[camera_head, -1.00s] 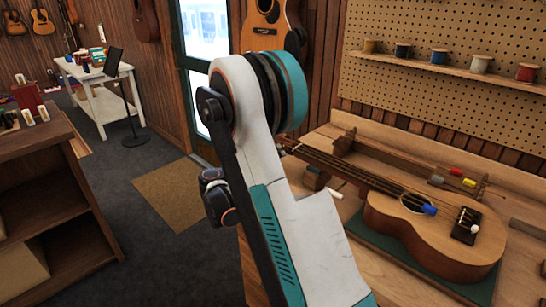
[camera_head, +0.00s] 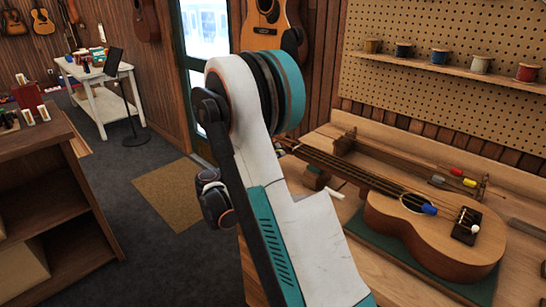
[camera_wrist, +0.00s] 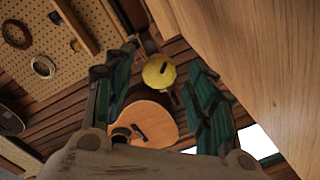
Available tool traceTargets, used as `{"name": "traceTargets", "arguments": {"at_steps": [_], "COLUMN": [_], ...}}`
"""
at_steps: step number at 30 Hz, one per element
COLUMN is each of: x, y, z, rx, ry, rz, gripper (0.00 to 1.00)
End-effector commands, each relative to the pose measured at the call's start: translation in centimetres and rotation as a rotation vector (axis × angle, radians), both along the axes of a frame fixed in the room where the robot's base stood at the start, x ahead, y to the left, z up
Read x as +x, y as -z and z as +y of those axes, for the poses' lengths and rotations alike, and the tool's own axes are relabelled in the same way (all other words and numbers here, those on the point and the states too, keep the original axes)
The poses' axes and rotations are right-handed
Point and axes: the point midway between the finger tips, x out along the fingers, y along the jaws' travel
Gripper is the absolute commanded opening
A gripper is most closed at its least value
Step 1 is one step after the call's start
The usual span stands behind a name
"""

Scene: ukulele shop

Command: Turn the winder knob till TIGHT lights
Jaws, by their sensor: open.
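My gripper (camera_wrist: 160,58) is open in the wrist view, with a teal and dark finger on each side. A yellow round thing (camera_wrist: 158,72) shows in the space between the fingers; I cannot tell whether it is the winder knob or how far off it is. No contact with it is visible. In the head view a ukulele (camera_head: 435,235) lies on the bench (camera_head: 395,285), with a blue piece by its sound hole. My arm hides part of the bench near the headstock, and my gripper is not visible there. I see no readable TIGHT light.
A guitar body (camera_wrist: 150,120) shows beyond the fingers in the wrist view, and a large wooden surface (camera_wrist: 260,70) fills the right. In the head view, thread spools (camera_head: 440,56) stand on a pegboard shelf. A brown counter (camera_head: 55,200) is at left; open floor lies between.

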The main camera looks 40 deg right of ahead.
Motion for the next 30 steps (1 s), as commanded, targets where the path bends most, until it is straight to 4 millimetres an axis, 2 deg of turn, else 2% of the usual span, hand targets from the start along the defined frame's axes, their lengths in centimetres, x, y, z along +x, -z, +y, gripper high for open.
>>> {"name": "traceTargets", "arguments": {"at_steps": [9, 15, 21, 30], "x": [-0.4, -0.7, -0.8, -0.8], "y": [-0.4, -0.6, -0.6, -0.6], "z": [6.4, 9.5, 10.7, 10.8], "rx": [0.0, 0.0, 0.001, 0.001], "ry": [-0.003, -0.001, 0.001, 0.001], "rz": [0.0, 0.0, 0.0, 0.0], "gripper": [0.51, 0.51, 0.51, 0.51]}}
